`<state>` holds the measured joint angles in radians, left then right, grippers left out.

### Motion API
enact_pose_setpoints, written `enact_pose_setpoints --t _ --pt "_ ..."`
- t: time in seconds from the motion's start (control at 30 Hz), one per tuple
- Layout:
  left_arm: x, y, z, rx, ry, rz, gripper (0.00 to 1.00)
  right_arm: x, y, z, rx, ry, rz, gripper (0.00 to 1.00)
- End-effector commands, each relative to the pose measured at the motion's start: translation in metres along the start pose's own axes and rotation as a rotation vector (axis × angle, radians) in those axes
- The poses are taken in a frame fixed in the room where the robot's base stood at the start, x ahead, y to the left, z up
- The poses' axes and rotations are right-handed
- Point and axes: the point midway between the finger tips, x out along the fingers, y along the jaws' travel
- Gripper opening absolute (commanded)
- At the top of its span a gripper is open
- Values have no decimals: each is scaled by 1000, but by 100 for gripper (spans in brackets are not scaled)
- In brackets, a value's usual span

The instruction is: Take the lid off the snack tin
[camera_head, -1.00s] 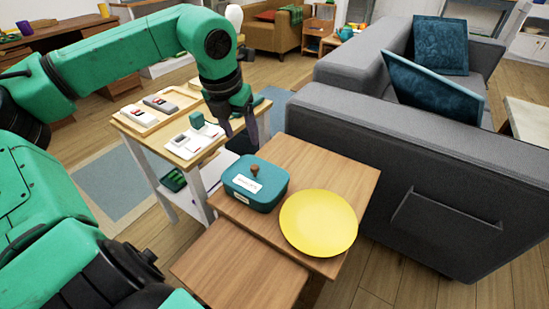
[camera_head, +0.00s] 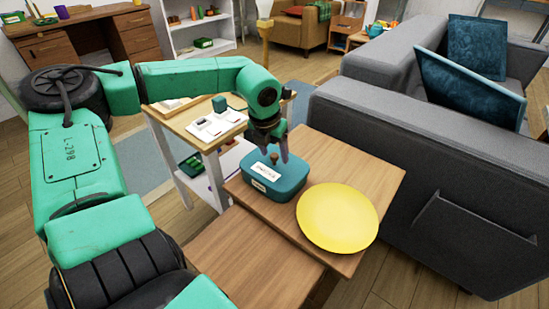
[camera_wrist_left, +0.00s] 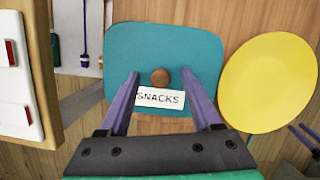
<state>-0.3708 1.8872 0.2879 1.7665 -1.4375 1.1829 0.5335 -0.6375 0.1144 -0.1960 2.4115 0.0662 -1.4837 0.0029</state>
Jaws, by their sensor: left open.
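My left gripper (camera_head: 268,151) is above the lid, pointing down. In the wrist view its two purple fingers (camera_wrist_left: 165,85) are apart on either side of the knob, not touching it.
A yellow plate (camera_head: 337,217) lies right of the tin on the same table (camera_head: 375,172). A lower wooden surface (camera_head: 250,262) is in front. A white-legged stand (camera_head: 183,118) with trays is behind left, a grey sofa (camera_head: 450,190) at right.

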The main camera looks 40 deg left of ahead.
Motion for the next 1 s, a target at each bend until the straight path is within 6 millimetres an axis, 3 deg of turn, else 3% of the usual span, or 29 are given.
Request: enact_pose_setpoints --t 0.07,0.23,1.0 --pt "-1 0 0 0 0 0 65 0 0 0 0 -1 0 50" --pt "-1 0 0 0 1 0 0 0 0 0 0 -1 0 50" --pt "-1 0 0 -1 2 -1 0 0 0 0 1 -1 1 50"
